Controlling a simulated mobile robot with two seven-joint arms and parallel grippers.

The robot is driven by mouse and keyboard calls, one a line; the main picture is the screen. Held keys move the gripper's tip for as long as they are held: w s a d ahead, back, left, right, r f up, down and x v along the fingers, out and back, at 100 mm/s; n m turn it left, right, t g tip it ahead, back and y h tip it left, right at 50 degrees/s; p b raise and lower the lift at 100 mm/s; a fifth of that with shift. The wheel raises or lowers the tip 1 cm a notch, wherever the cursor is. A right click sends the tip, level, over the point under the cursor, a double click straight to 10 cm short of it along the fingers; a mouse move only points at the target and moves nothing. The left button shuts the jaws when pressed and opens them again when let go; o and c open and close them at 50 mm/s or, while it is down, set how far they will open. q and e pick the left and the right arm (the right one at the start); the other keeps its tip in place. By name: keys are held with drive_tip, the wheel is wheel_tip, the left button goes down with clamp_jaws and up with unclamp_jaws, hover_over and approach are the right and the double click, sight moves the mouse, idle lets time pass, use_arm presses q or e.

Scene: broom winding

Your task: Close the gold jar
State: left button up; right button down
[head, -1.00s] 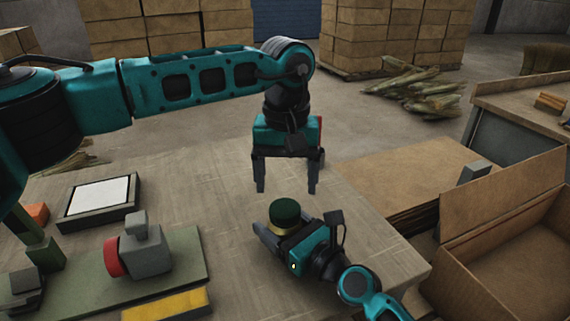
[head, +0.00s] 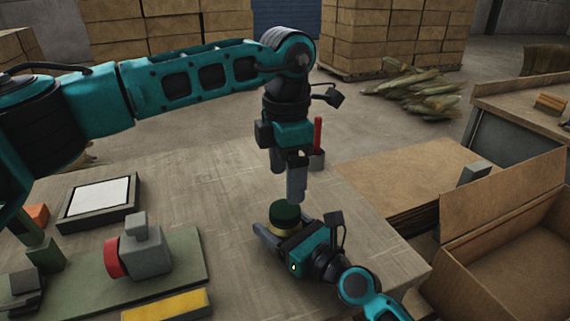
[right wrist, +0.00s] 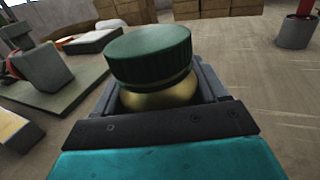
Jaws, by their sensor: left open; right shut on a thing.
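The gold jar (head: 281,230) stands upright on the table, with a dark green ribbed lid (head: 286,214) sitting on top. In the right wrist view the lid (right wrist: 149,54) covers the jar's mouth, and the gold body (right wrist: 160,96) shows below it; I cannot tell how tight the lid is. My right gripper (head: 272,236) is shut around the jar's body. My left gripper (head: 291,187) is open and empty, pointing down just above the lid, apart from it.
A grey cup with a red-handled tool (head: 317,158) stands behind the left gripper. A grey fixture with a red disc (head: 150,250) sits on a green board at left. A framed white panel (head: 100,196) lies behind it. An open cardboard box (head: 510,235) is at right.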

sight(285, 208)
use_arm(q)
drive_tip(key=n, duration=0.6)
drive_tip(key=shift+r, duration=0.15)
drive_tip(key=n, duration=0.5)
drive_tip(key=shift+r+n, duration=0.15)
drive_tip(key=shift+n, duration=0.15)
drive_tip(key=n, duration=0.5)
drive_tip(key=shift+r+n, duration=0.2)
drive_tip(key=shift+n, duration=0.1)
drive_tip(key=n, duration=0.6)
drive_tip(key=shift+a+r, duration=0.1)
drive_tip(key=shift+r, duration=0.05)
drive_tip(key=shift+f, duration=4)
